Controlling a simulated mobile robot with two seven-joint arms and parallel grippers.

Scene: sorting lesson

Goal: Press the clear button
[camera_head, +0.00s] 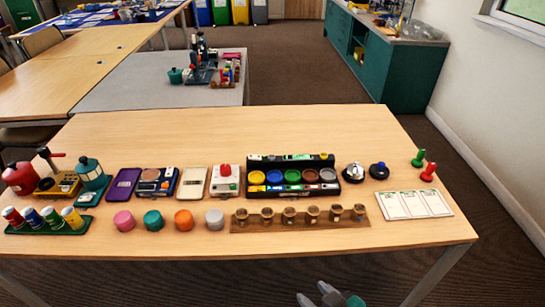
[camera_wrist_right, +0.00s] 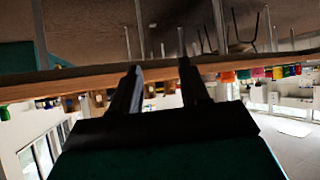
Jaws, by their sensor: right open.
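No button has a readable "clear" label, so I cannot tell which one it is. A dark base with a round blue knob (camera_head: 379,170) stands right of the silver bell-like dome (camera_head: 353,171). A white device with a red top (camera_head: 224,178) sits left of the black stand. My right gripper (camera_head: 316,293) is low at the bottom of the head view, in front of the table's near edge and apart from every object. In the right wrist view its two fingers (camera_wrist_right: 160,70) are spread with nothing between them. My left gripper is not in view.
The wooden table (camera_head: 250,125) is bare along its back. A black stand with coloured cups (camera_head: 297,160), a wooden rack (camera_head: 300,216), several coloured knobs (camera_head: 184,219) and a white card panel (camera_head: 413,204) fill its front. Red and green pegs (camera_head: 428,173) stand at the right.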

